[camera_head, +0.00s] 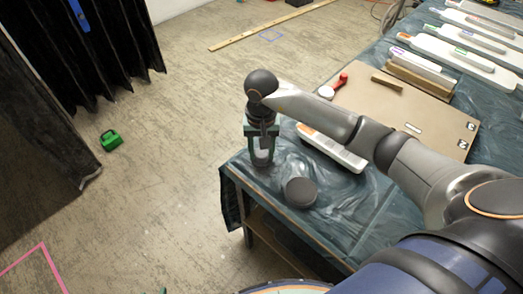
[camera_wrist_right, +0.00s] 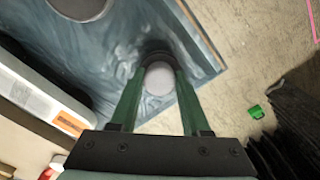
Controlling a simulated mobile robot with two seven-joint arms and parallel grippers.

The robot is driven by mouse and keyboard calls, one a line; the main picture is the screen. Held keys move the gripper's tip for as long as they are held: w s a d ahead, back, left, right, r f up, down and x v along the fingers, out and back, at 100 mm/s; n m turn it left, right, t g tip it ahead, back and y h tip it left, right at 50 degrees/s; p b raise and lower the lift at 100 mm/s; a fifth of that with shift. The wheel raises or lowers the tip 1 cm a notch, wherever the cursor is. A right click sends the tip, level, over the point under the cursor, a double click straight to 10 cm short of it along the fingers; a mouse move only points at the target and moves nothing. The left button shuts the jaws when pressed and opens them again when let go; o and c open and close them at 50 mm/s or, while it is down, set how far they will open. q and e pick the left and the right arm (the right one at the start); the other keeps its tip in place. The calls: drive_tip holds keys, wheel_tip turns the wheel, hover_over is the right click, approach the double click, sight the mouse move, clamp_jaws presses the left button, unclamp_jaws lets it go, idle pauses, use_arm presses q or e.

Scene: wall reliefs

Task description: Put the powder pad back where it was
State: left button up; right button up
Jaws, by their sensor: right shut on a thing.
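My right gripper (camera_head: 261,160) points down over the near left corner of the cloth-covered table. Its two green fingers (camera_wrist_right: 156,72) are shut on a small round whitish pad (camera_wrist_right: 158,79), which I take to be the powder pad. A dark curved edge shows at the fingertips around the pad. In the head view the pad is a pale patch (camera_head: 262,155) between the fingers. I cannot tell whether it touches the cloth. My left gripper is not in view.
A dark round object (camera_head: 299,192) stands on the table (camera_head: 345,205) beside my right gripper; it also shows in the wrist view (camera_wrist_right: 80,6). A white case with an orange label (camera_head: 331,147) lies behind. A brown board (camera_head: 410,115) is farther right.

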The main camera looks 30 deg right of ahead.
drive_tip(key=shift+f, duration=0.3)
drive_tip(key=shift+f, duration=0.2)
drive_tip(key=o, duration=1.2)
drive_tip(key=shift+r, duration=0.1)
